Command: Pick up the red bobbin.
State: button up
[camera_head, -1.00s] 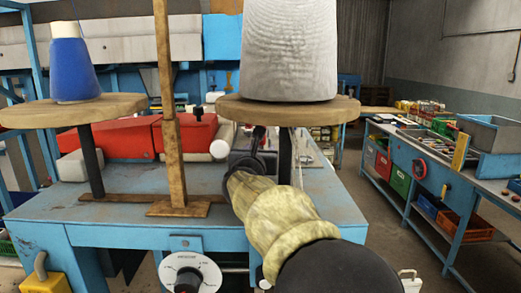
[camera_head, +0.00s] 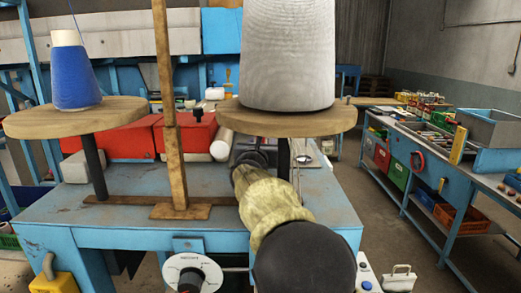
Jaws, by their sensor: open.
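I cannot make out a red bobbin for certain in this view. A small round red thing (camera_head: 416,161) hangs at the front of the right-hand bench, but it is too small to tell what it is. My arm, in a pale yellow cover, reaches over the blue table (camera_head: 120,222). My gripper (camera_head: 252,156) is the dark end beyond the cover, below the right wooden disc. It is open, with its fingers small and partly hidden, and nothing shows in it.
A large white thread cone (camera_head: 288,55) stands on the right wooden disc (camera_head: 285,121). A blue cone (camera_head: 74,75) stands on the left disc (camera_head: 75,117). A wooden post (camera_head: 168,100) rises between them. Red covers (camera_head: 188,135) and a white roller (camera_head: 221,144) lie behind.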

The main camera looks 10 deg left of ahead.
jog(key=shift+s+a, duration=0.1)
jog(key=shift+s, duration=0.05)
jog(key=shift+a, duration=0.1)
grip_shut()
